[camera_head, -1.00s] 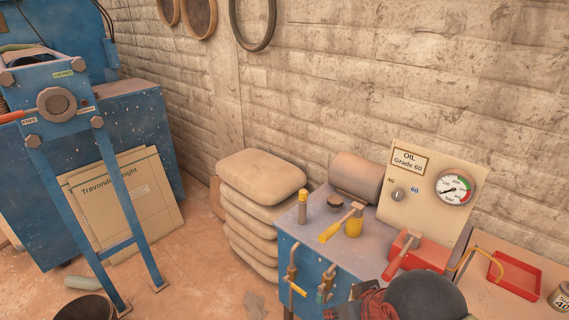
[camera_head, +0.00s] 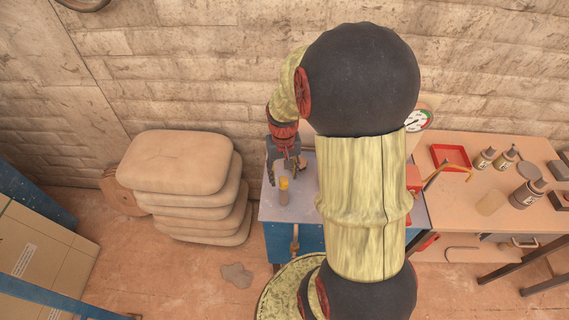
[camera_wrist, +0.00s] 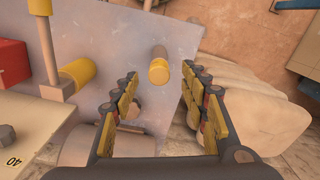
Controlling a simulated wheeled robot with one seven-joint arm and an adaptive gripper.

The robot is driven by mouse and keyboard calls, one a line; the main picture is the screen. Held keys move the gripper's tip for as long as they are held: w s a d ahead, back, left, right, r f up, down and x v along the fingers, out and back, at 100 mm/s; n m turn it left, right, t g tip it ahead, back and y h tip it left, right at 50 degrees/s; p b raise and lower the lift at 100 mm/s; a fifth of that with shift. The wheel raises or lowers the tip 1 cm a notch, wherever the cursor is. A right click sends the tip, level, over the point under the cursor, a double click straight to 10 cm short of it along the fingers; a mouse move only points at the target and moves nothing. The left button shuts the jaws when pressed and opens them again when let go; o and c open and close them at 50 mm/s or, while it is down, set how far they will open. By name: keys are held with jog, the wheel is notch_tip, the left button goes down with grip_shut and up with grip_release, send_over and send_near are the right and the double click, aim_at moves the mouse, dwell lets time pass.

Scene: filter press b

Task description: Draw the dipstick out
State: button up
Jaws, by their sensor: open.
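A short upright post with a yellow cap, which looks like the dipstick (camera_head: 283,190), stands on the grey top of the blue cabinet (camera_head: 288,238). In the wrist view its yellow cap (camera_wrist: 158,70) is seen nearly end-on, between and just beyond my fingertips. My gripper (camera_wrist: 159,78) is open and empty, its two fingers spread on either side of the cap. In the head view my gripper (camera_head: 285,165) hangs above and slightly behind the post. My arm hides much of the cabinet top and the oil panel there.
A lever with a yellow grip (camera_wrist: 78,73) and a red block (camera_wrist: 12,62) stand left in the wrist view. Stacked sacks (camera_head: 180,165) stand left of the cabinet. A table with a red tray (camera_head: 451,158) and bottles (camera_head: 486,158) is on the right. The gauge (camera_head: 418,121) is partly covered.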

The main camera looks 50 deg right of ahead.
aim_at(284, 187)
jog(key=shift+w+d+f, duration=0.1)
jog(key=shift+f, duration=0.55)
jog(key=shift+f+b, duration=0.55)
jog(key=shift+f, duration=2.9)
jog(key=shift+c, duration=0.8)
jog(key=c, duration=1)
jog(key=o, duration=1.2)
jog(key=shift+c, duration=0.2)
jog(key=shift+r+p, duration=0.55)
jog(key=shift+r, duration=3.35)
